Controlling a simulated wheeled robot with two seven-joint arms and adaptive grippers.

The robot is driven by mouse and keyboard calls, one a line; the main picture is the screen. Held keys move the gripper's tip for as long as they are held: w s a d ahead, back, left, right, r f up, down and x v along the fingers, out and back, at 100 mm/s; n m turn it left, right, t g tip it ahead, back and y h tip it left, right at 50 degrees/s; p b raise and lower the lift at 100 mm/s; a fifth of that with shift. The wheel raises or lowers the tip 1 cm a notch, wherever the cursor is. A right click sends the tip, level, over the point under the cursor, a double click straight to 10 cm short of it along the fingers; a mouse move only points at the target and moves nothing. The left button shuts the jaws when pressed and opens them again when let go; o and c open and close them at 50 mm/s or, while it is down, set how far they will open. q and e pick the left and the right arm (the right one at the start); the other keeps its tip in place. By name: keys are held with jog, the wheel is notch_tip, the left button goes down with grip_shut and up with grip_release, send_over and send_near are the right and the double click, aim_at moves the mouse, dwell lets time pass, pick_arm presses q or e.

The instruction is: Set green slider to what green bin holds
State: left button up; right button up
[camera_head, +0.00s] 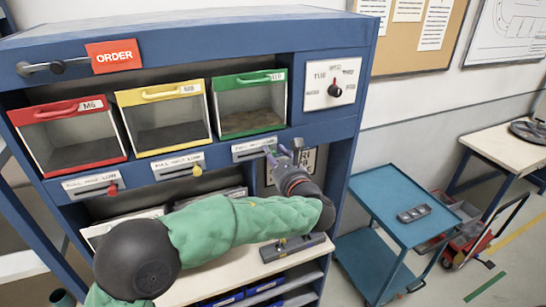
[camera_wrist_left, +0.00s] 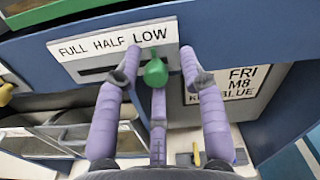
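The green bin (camera_head: 248,105) is the right one of three clear-fronted bins; a brownish layer shows low inside it. Below it is a slot plate (camera_head: 252,150), which in the left wrist view reads FULL HALF LOW (camera_wrist_left: 112,43). The green slider knob (camera_wrist_left: 156,72) is at the right end of the slot, under LOW. My left gripper (camera_head: 284,152) is at this knob. In the left wrist view its fingers (camera_wrist_left: 160,58) are spread, one on each side of the knob, with a third finger below. I cannot tell whether any touches it. My right gripper is out of view.
The red bin (camera_head: 68,137) and yellow bin (camera_head: 165,110) have their own sliders, with a red knob (camera_head: 113,189) and yellow knob (camera_head: 197,171). A dial panel (camera_head: 331,84) is at the right. A blue cart (camera_head: 405,205) stands right of the cabinet.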

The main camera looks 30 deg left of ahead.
pick_arm(q)
jog(key=shift+s+d, duration=0.1)
jog(key=v, duration=1.2)
jog(key=shift+f, duration=0.1)
